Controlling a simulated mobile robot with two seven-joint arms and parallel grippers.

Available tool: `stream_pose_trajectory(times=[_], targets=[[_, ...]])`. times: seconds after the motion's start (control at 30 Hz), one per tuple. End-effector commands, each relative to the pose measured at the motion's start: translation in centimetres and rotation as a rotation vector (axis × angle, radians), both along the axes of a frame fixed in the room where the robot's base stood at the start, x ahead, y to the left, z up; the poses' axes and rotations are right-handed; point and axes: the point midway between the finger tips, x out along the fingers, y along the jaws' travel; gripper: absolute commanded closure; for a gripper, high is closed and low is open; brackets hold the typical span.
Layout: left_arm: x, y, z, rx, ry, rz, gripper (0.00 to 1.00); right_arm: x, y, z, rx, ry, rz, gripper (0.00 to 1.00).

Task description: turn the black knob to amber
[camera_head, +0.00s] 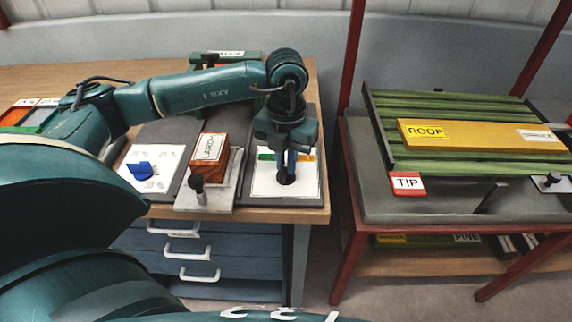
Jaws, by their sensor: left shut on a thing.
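The black knob (286,179) is a dark shape on a white dial plate (263,187) at the right end of the wooden bench. A colour band runs along the plate's far edge, green (265,157) on the left and amber (307,157) on the right. My left gripper (287,174) points down from above and is shut on the black knob. The gripper hides most of the knob and the middle of the band, so I cannot tell where the knob points. My right gripper is not in view.
A wooden block marked LARCH (209,147) sits left of the plate, with a clamp having a small black knob (197,184). A red-framed table with a green slatted rack (440,105) is at the right.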

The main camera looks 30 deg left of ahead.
Motion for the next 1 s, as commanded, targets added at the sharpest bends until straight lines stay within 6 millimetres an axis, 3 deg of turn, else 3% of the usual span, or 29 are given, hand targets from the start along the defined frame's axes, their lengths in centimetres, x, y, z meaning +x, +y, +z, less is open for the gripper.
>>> stream_pose_trajectory(times=[0.4,0.97,1.0], targets=[[0.02,-0.06,0.00,-0.001,-0.001,-0.197,1.00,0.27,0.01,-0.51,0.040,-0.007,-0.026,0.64],[0.01,-0.04,0.11,0.000,0.000,-0.226,1.00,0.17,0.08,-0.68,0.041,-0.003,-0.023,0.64],[0.01,-0.04,0.11,0.000,0.000,-0.226,0.87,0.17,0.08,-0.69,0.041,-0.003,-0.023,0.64]])
